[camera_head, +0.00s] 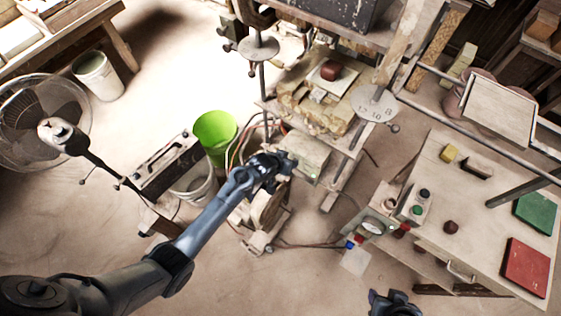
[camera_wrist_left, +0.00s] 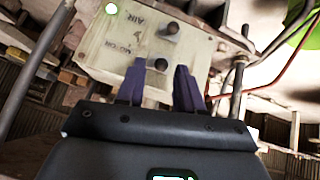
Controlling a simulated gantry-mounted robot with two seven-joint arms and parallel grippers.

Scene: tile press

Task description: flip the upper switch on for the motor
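The pale switch panel (camera_wrist_left: 105,50) fills the upper part of the left wrist view, with its lettering upside down. It has two dark switches. One switch (camera_wrist_left: 171,29) is beside the word AIR; the other (camera_wrist_left: 161,64) is beside a word that looks like MOTOR. My left gripper (camera_wrist_left: 160,67) has its two purple fingers apart, and the motor switch shows between their tips. I cannot tell whether they touch it. In the head view my left gripper (camera_head: 287,163) is at the pale control box (camera_head: 308,152). My right gripper (camera_head: 395,302) is at the bottom edge, its fingers unclear.
A lit round lamp (camera_wrist_left: 110,8) is on the panel. Red and dark cables run beside the box. A green bucket (camera_head: 214,130) stands to its left, the press (camera_head: 318,95) behind it. A workbench (camera_head: 490,200) with tiles and a small button box (camera_head: 413,205) is at right.

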